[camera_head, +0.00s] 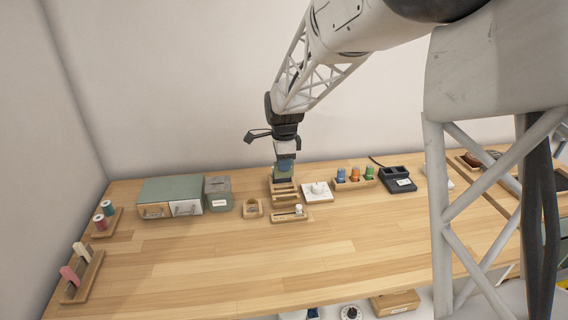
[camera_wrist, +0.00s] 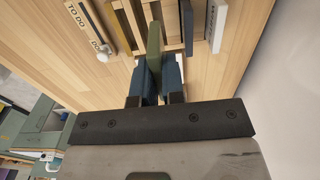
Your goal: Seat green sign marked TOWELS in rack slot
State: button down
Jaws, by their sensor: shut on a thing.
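My gripper (camera_head: 285,162) points down over the back middle of the table, at the wooden rack (camera_head: 285,201). In the wrist view its blue fingers (camera_wrist: 155,80) are shut on the green sign (camera_wrist: 154,45), which shows edge-on, upright between them. The sign's lettering is not readable from here. The sign's far end lies among the rack's wooden slats (camera_wrist: 172,12). Whether its lower edge is inside a slot or just above it, I cannot tell.
A tray marked TO DO (camera_wrist: 80,12) with a white knob lies beside the rack. A white plate with a knob (camera_head: 317,191) stands close right. A small wooden holder (camera_head: 252,208) and a green box (camera_head: 218,193) are left. The table's front is clear.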

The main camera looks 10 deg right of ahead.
aim_at(284, 176)
jog(key=shift+f, duration=0.15)
jog(key=shift+f, duration=1.65)
jog(key=shift+f, duration=1.3)
dwell(2.2)
jog(key=c, duration=0.7)
grip_release()
jog(key=shift+o, duration=0.2)
jog(key=shift+r, duration=0.2)
jog(key=shift+r, duration=3.3)
